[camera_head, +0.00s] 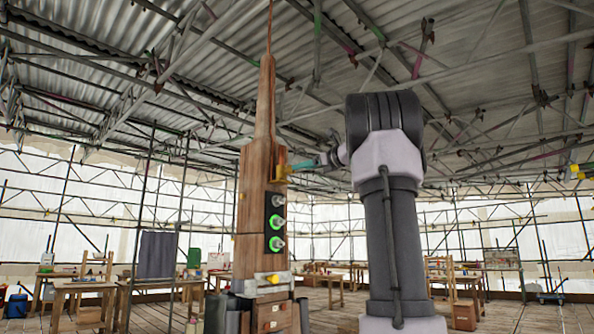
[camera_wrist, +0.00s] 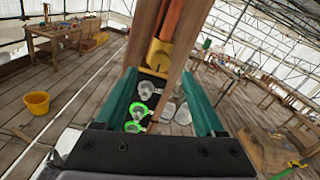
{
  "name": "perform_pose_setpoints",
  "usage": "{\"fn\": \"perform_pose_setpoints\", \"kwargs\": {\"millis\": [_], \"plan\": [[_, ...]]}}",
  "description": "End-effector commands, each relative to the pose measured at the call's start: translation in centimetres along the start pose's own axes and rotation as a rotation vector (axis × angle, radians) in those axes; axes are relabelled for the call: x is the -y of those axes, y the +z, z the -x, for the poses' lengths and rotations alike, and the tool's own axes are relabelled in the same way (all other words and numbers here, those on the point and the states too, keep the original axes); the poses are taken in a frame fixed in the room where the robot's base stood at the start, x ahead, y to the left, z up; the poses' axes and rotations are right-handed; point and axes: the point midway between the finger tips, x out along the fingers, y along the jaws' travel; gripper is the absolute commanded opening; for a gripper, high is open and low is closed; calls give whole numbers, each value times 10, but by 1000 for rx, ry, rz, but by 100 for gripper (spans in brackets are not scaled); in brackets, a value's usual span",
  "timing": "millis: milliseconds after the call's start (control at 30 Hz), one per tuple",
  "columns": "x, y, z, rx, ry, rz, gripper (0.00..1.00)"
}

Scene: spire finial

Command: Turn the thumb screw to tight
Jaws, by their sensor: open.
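A wooden spire (camera_head: 254,190) stands upright and carries a black plate with three metal thumb screws in a column. The top thumb screw (camera_head: 278,200) shows no green ring. The middle thumb screw (camera_head: 278,221) and the bottom thumb screw (camera_head: 277,243) have bright green rings. The top one also shows in the wrist view (camera_wrist: 146,88). A yellow fitting (camera_head: 281,173) sits above the plate; it shows in the wrist view (camera_wrist: 160,54) beyond the fingertips. My gripper (camera_head: 298,165), with teal fingers, is beside this fitting, above the screws. It is open and empty (camera_wrist: 158,78).
A metal collar (camera_head: 266,282) with a yellow part surrounds the spire lower down. Scaffold poles stand around. Wooden workbenches (camera_head: 158,285) are at the back. A yellow bucket (camera_wrist: 36,103) stands on the plank floor. Floor around the spire looks largely clear.

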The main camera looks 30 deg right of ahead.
Motion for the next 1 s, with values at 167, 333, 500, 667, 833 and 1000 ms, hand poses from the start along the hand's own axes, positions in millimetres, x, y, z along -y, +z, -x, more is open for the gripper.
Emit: {"fn": "perform_pose_setpoints", "kwargs": {"millis": [167, 333, 500, 667, 833, 1000], "plan": [[0, 0, 34, -1, -1, 0, 71], [0, -1, 50, -1, 0, 0, 71], [0, -1, 54, -1, 1, 0, 71], [0, -1, 53, -1, 1, 0, 71], [0, -1, 53, -1, 1, 0, 71], [-6, -3, 53, -11, 7, 16, 71]]}}
